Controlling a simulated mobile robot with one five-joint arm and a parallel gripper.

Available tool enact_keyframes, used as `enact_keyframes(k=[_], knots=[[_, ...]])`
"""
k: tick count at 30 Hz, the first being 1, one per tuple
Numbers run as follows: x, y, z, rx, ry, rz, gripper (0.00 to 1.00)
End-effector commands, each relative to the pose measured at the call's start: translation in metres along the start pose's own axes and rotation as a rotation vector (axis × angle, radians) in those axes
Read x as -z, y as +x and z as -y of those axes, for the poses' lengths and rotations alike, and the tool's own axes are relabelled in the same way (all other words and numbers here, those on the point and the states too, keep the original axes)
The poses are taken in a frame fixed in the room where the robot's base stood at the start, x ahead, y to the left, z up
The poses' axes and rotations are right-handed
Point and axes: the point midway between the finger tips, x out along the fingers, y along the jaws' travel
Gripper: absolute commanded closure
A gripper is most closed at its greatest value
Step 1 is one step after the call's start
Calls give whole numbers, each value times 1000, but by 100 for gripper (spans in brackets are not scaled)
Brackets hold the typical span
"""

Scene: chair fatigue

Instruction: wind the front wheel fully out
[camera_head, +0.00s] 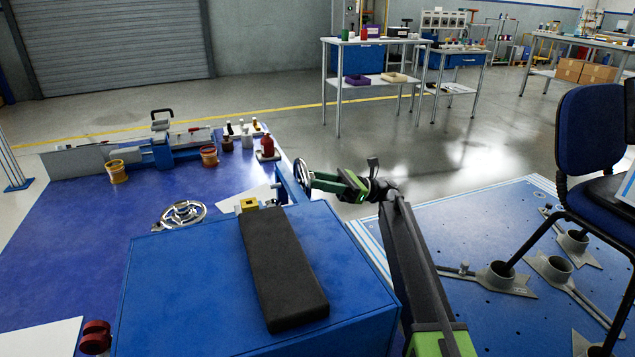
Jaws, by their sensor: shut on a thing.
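A metal handwheel (301,172) stands upright at the right edge of the blue bench, on a blue bracket, seen nearly edge-on. My gripper (313,179), with green jaws, comes from the right and is shut on this wheel at its right side. The exact spot where the jaws hold is small and partly hidden by the jaws. A second spoked handwheel (183,214) lies nearly flat behind the blue box, apart from my gripper. The picture does not label which is the front wheel.
A blue box (180,290) with a black pad (280,265) fills the foreground. A red knob (95,338) sits at its left. A blue chair (590,130) stands on a blue platform (450,225) with metal clamps. Bottles and pots stand at the bench's back. Open floor lies beyond.

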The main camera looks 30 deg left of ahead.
Motion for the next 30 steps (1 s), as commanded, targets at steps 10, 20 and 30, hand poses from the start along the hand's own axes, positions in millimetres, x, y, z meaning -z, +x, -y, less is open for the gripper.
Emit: enact_keyframes(k=[10,20,30], knots=[[-1,-1,3,-61,-157,5,100],[-1,-1,2,-76,-196,5,100],[-1,-1,2,-76,-195,4,62]])
